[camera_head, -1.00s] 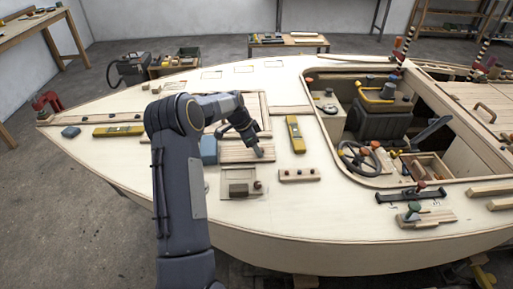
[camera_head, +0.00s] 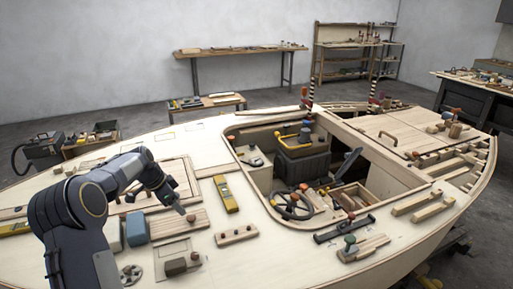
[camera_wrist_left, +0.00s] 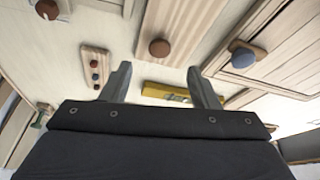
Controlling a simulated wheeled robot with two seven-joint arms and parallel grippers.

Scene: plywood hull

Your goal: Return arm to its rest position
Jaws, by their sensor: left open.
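My left arm (camera_head: 80,210) comes in from the lower left in the head view, bent over the plywood deck (camera_head: 230,270). My left gripper (camera_head: 186,212) points down near a light wood board (camera_head: 178,224) on the deck. In the left wrist view the two fingers (camera_wrist_left: 160,82) stand apart with nothing between them. A board with a brown knob (camera_wrist_left: 160,48) and a yellow level (camera_wrist_left: 168,94) lie beyond them. My right gripper is not in view.
A blue block (camera_head: 135,229) stands beside my left arm. A yellow level (camera_head: 225,194) lies to the right of the gripper. The open cockpit holds a steering wheel (camera_head: 292,206). A clamp (camera_head: 345,229) and loose wood strips (camera_head: 422,205) lie on the right deck.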

